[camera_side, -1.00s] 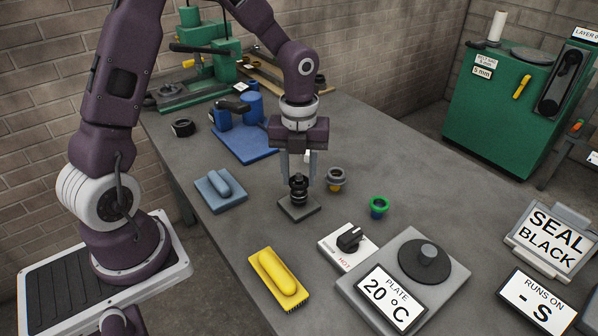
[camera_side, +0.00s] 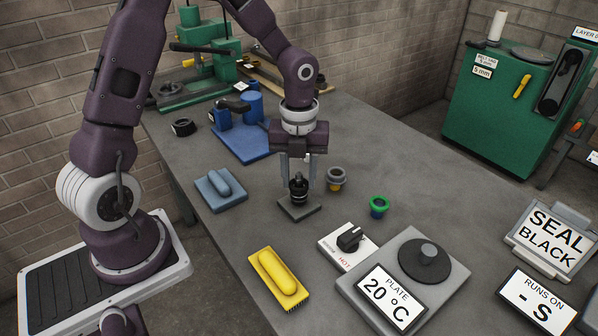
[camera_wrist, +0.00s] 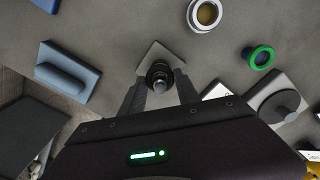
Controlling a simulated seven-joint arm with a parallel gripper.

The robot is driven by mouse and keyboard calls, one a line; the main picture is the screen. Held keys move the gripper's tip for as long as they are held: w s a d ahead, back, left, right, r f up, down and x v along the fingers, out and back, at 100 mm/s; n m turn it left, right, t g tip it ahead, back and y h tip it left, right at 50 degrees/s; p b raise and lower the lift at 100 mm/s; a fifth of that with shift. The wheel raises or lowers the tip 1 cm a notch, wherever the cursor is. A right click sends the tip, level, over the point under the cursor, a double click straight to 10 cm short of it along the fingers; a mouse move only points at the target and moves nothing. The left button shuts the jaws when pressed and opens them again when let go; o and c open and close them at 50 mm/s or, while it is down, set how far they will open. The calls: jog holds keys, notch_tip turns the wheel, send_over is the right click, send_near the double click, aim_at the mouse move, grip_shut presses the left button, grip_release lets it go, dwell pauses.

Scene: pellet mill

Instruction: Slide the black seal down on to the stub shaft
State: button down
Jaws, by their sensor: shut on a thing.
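The black seal (camera_wrist: 158,73) is a dark ring between my fingertips, around the stub shaft (camera_wrist: 160,87), whose grey tip shows in the wrist view. The shaft stands upright on a small square grey plate (camera_side: 300,209) on the bench. In the side view the seal and shaft merge into one dark stack, so I cannot tell exactly how far down the seal sits. My gripper (camera_side: 299,187) points straight down over the shaft, its two fingers shut on the seal's sides; it also shows in the wrist view (camera_wrist: 160,80).
A grey ring-topped cup (camera_side: 336,179) and a green-ringed blue cup (camera_side: 379,206) stand close on the right. A blue handled block (camera_side: 221,190) lies left, a yellow brush (camera_side: 278,280) in front. A dial box (camera_side: 348,243) and hot plate (camera_side: 403,280) stand front right. Signs read "SEAL BLACK" and "RUNS ON - S".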

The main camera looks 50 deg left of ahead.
jog(key=shift+f, duration=0.4)
jog(key=c, duration=0.8)
grip_release()
jog(key=o, duration=0.6)
jog(key=shift+c, duration=0.2)
jog(key=shift+r, duration=4.55)
